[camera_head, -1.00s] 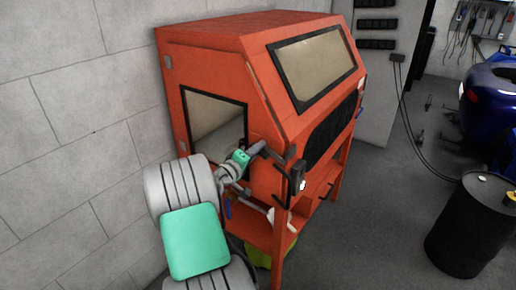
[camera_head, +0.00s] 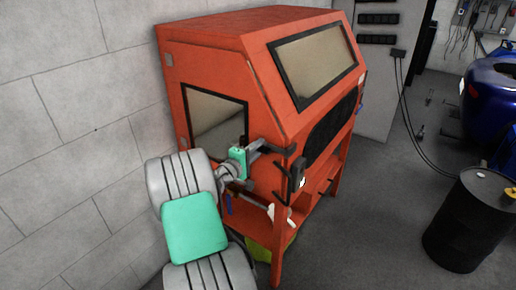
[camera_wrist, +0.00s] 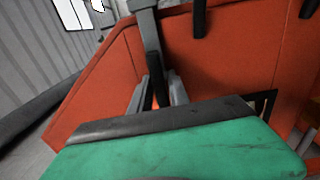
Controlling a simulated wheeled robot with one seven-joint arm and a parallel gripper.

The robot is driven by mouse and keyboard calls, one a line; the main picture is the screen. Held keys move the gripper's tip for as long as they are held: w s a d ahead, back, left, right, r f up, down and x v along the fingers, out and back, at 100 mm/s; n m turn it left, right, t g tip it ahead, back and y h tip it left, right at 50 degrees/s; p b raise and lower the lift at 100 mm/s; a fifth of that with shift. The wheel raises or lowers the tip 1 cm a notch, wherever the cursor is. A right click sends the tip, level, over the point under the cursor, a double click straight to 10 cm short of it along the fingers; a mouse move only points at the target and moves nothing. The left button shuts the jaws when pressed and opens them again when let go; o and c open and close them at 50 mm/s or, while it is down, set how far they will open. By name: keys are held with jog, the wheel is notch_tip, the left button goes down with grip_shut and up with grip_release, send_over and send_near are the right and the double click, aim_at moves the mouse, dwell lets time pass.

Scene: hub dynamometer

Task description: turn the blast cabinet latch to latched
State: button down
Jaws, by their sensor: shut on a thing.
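The orange blast cabinet (camera_head: 215,27) stands against the wall in the head view. Its orange panel (camera_wrist: 90,90) fills much of the wrist view. My gripper (camera_wrist: 157,94) is at the cabinet's near side, with its two grey fingers shut on a grey bar, which appears to be the latch handle (camera_wrist: 149,38). The bar runs from the top of the wrist view down between the fingers. In the head view my gripper (camera_head: 264,148) is small and dark, close to the cabinet's front corner. My wrist partly hides the grip there, and the latch's exact angle is unclear.
A black fitting (camera_head: 297,174) sticks out at the cabinet's front corner, close to my gripper. A black barrel (camera_head: 468,225) stands on the floor at the right. A grey block wall (camera_head: 70,130) is close on the left. Open floor lies right of the cabinet.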

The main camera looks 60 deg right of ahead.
jog(key=c, duration=1.3)
grip_release()
jog(key=shift+o, duration=0.2)
jog(key=w+a+b, duration=0.1)
jog(key=a, duration=0.6)
jog(key=shift+w+a+b, duration=0.15)
jog(key=shift+a+b, duration=0.2)
jog(key=shift+a, duration=0.05)
